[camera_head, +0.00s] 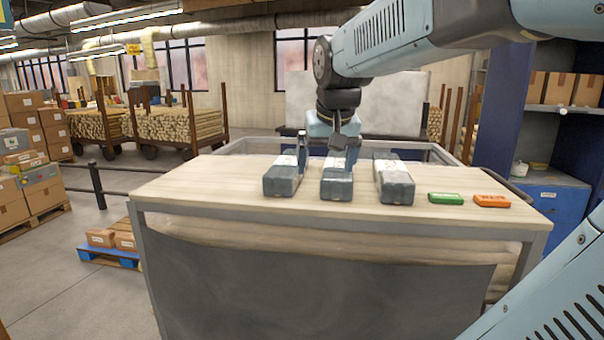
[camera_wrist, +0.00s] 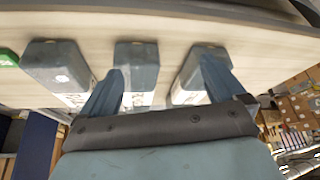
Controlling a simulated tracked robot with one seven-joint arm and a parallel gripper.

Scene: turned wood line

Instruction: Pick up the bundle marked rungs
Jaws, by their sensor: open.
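Three dark grey wrapped bundles with white labels lie side by side on the wooden table: the left bundle (camera_head: 281,182), the middle bundle (camera_head: 336,185) and the right bundle (camera_head: 395,184). The label print is too small to read, so I cannot tell which is marked rungs. My gripper (camera_head: 327,150) is open over the far part of the middle bundle. In the wrist view, my gripper (camera_wrist: 160,82) has its fingers spread to either side of the middle bundle (camera_wrist: 137,72), partly covering the two outer bundles. I cannot tell whether the fingers touch anything.
The table's left part is clear. Behind are a grey-railed frame and carts of wooden rods (camera_head: 180,125). A blue cabinet (camera_head: 550,205) stands at right.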

